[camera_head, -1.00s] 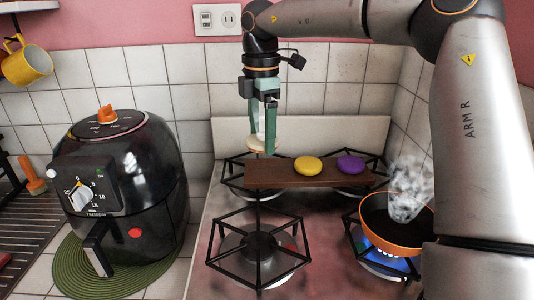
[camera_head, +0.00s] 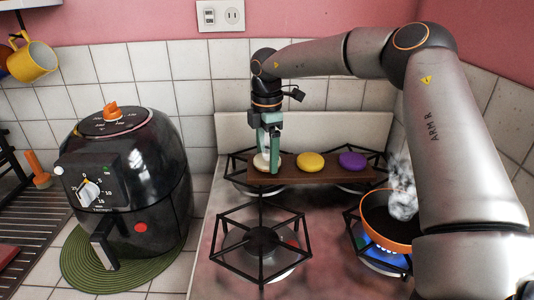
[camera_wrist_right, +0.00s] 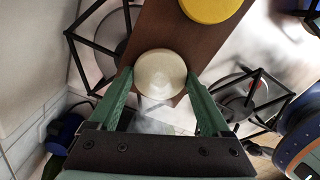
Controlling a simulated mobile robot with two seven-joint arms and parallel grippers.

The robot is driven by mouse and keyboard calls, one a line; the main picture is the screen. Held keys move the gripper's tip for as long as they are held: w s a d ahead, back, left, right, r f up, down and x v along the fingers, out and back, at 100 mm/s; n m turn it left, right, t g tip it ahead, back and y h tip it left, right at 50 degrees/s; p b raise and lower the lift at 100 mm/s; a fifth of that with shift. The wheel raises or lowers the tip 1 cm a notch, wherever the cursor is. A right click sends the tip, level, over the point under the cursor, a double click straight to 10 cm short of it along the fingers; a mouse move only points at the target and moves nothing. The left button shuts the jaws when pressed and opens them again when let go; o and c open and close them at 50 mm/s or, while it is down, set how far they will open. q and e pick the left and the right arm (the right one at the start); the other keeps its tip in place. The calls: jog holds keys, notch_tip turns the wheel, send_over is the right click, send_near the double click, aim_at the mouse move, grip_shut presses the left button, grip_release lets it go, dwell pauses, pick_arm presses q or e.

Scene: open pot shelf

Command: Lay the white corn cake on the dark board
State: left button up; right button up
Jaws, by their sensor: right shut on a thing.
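The white corn cake (camera_head: 261,160) is at the left end of the dark board (camera_head: 327,172). My right gripper (camera_head: 269,164) is shut on it, pointing down. In the right wrist view the cake (camera_wrist_right: 160,74) sits between the two green fingertips, over the end of the board (camera_wrist_right: 166,28). I cannot tell whether its underside touches the board. A yellow cake (camera_head: 310,162) lies at the middle of the board and a purple cake (camera_head: 352,161) at its right end. My left gripper is not in view.
The board lies across the rear burner grates. An orange pan (camera_head: 388,222) steams over a lit burner at the front right. The front left burner (camera_head: 262,243) is empty. A black air fryer (camera_head: 127,190) stands on a green mat (camera_head: 78,272) at the left.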

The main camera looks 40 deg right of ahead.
aim_at(267, 158)
jog(key=shift+f, duration=0.15)
jog(key=o, duration=1.2)
notch_tip(267, 158, up, 12)
jog(key=shift+r, duration=0.2)
